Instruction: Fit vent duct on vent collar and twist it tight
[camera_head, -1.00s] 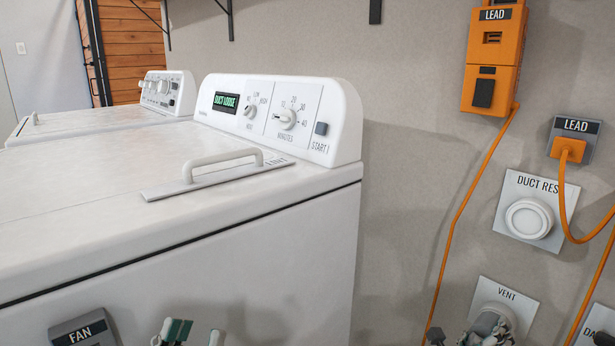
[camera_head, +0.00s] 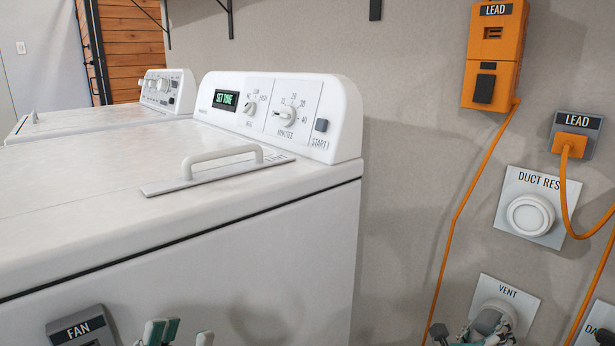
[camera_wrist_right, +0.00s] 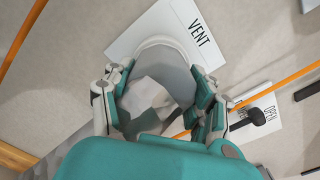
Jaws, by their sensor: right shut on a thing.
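The vent duct's grey end (camera_wrist_right: 160,72) is seated against the vent collar on the white VENT plate (camera_head: 515,296); the plate also shows in the right wrist view (camera_wrist_right: 150,32). My right gripper (camera_wrist_right: 160,108) is shut around the duct, with teal fingers on both sides. In the head view my right gripper (camera_head: 488,330) is partly cut off by the bottom edge. My left gripper (camera_head: 182,334) shows only its fingertips at the bottom edge, apart with nothing visible between them. The dryer display (camera_head: 226,100) reads SET TIME.
The white dryer (camera_head: 250,235) fills the left and middle, with a FAN switch (camera_head: 82,328) low on its front. A DUCT REST (camera_head: 530,215) is above the vent. Orange cable (camera_head: 455,220) hangs beside it. A black knob (camera_wrist_right: 258,117) is near an OPEN label.

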